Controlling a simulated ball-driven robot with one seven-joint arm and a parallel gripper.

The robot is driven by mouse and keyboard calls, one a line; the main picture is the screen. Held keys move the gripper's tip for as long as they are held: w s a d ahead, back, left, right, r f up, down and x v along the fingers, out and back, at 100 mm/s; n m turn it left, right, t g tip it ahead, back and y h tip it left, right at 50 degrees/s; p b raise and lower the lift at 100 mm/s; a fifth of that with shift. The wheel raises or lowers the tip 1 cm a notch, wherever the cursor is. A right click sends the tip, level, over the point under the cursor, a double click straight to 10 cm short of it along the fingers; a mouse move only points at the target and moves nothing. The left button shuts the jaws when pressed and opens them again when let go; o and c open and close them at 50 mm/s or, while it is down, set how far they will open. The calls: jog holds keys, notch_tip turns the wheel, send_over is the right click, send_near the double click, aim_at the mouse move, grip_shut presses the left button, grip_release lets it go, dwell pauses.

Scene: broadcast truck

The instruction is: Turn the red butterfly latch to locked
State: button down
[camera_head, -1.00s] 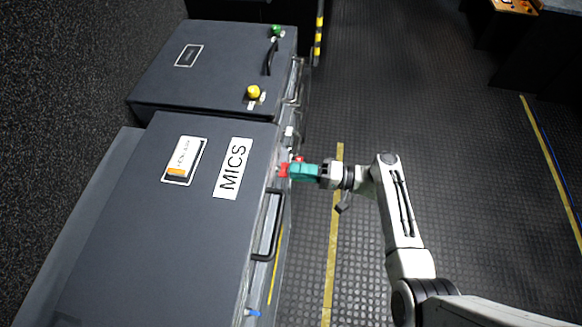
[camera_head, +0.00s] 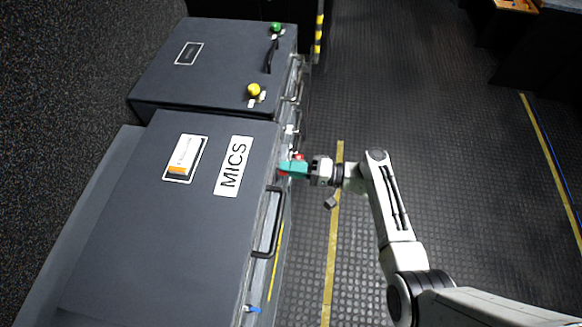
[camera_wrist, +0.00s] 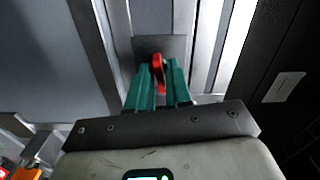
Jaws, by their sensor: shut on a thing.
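The red butterfly latch (camera_wrist: 158,72) sits on a metal plate on the front side of the MICS case (camera_head: 165,225). In the wrist view its red wing stands along the picture's vertical, between my teal fingers. My gripper (camera_wrist: 158,92) is shut on the latch. In the head view my gripper (camera_head: 293,168) reaches the case edge from the right and its fingers cover most of the latch. Only a little red shows there. I cannot tell from these views whether the latch is locked.
A second case (camera_head: 215,65) with a yellow knob (camera_head: 253,90) and a green knob (camera_head: 276,28) stands behind. A black handle (camera_head: 268,225) and a blue latch (camera_head: 252,309) lie nearer along the MICS case. The ribbed floor (camera_head: 440,120) to the right is clear.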

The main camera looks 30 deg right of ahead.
jog(key=shift+m, duration=1)
jog(key=c, duration=1.2)
grip_release()
jog(key=shift+c, duration=0.2)
jog(key=shift+s+d, duration=0.1)
jog(key=shift+d, duration=0.05)
jog(key=b+v, duration=0.2)
jog(key=v, duration=0.8)
jog(key=shift+s+d, duration=0.15)
jog(key=shift+d, duration=0.05)
